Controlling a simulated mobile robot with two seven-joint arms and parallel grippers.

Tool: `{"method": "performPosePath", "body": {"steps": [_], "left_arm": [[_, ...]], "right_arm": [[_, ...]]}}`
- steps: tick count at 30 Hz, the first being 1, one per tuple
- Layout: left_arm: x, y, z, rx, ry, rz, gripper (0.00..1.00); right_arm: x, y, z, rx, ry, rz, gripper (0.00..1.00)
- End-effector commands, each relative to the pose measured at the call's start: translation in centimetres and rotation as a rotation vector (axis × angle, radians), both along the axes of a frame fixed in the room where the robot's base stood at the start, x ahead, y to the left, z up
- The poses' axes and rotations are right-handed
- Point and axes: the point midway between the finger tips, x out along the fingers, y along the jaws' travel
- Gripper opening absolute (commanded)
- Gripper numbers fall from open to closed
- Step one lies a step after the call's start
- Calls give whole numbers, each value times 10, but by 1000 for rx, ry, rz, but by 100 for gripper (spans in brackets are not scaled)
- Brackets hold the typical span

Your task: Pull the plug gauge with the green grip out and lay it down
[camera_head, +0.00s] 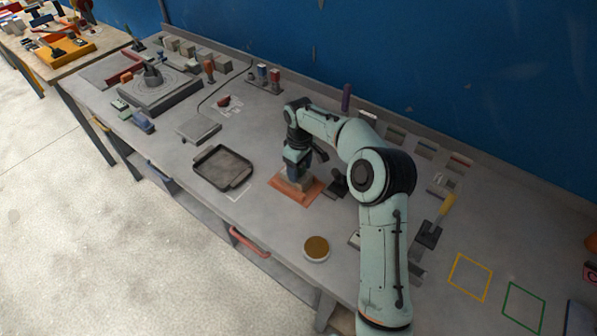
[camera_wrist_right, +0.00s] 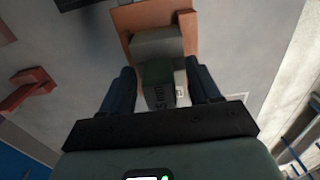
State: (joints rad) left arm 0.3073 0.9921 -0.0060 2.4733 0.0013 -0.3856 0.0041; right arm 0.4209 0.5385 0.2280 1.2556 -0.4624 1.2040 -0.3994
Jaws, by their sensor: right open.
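My right gripper (camera_head: 296,170) points down over a grey block (camera_head: 292,187) on an orange pad (camera_head: 282,183). In the right wrist view, my right gripper (camera_wrist_right: 162,90) is open, with one dark finger on each side of a dark green grip (camera_wrist_right: 156,76). The grip stands at the grey block (camera_wrist_right: 155,44), which lies on the orange pad (camera_wrist_right: 126,20). The gauge's lower part is hidden, and I cannot tell how deep it sits. In the head view the gripper hides the grip. My left gripper is not in view.
A black tray (camera_head: 196,166) lies left of the pad. A round brown-topped dish (camera_head: 316,248) is near the front edge. Bare bench lies between tray and dish.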

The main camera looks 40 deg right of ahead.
Motion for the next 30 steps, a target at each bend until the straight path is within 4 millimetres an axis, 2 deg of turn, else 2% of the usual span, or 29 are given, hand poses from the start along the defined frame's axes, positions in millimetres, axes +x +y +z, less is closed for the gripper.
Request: {"method": "performPosePath", "body": {"steps": [7,8,13,14,20,30], "left_arm": [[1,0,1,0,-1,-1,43],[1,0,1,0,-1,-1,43],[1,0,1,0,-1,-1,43],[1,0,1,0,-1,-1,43],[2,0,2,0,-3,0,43],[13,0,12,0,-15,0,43]], "right_arm": [[1,0,1,0,-2,0,62],[1,0,1,0,-2,0,58],[1,0,1,0,-2,0,3],[1,0,1,0,-2,0,0],[1,0,3,0,-3,0,0],[2,0,21,0,-4,0,0]]}}
